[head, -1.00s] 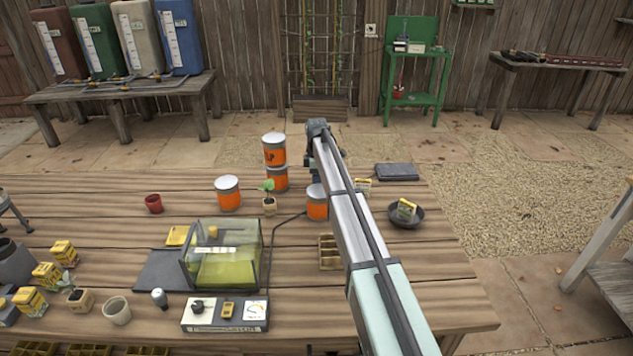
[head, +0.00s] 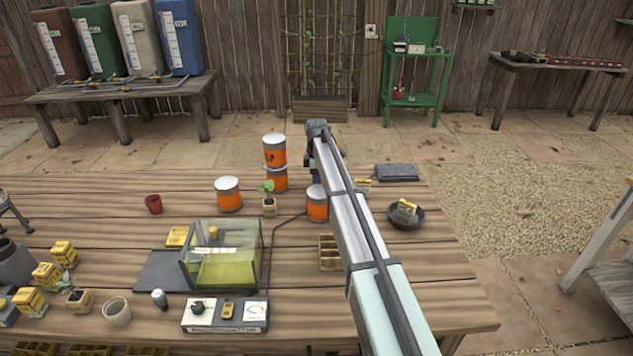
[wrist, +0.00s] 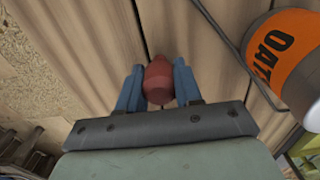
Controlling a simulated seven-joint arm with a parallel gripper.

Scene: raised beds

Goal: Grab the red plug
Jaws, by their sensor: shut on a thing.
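The red plug (wrist: 158,82) shows in the wrist view as a small rounded red piece between the two blue fingers of my gripper (wrist: 158,88). The fingers are shut on it from both sides. Wooden planks of the table lie behind it; I cannot tell whether it touches them. In the head view my arm reaches out over the table's far part, and the plug and fingertips are hidden behind the arm and the tins.
An orange tin labelled OAT (wrist: 287,65) stands close on the right in the wrist view. In the head view, stacked orange tins (head: 275,152) stand left of my arm, a dark bowl (head: 398,222) to its right. A clear-lidded box (head: 222,255) sits nearer.

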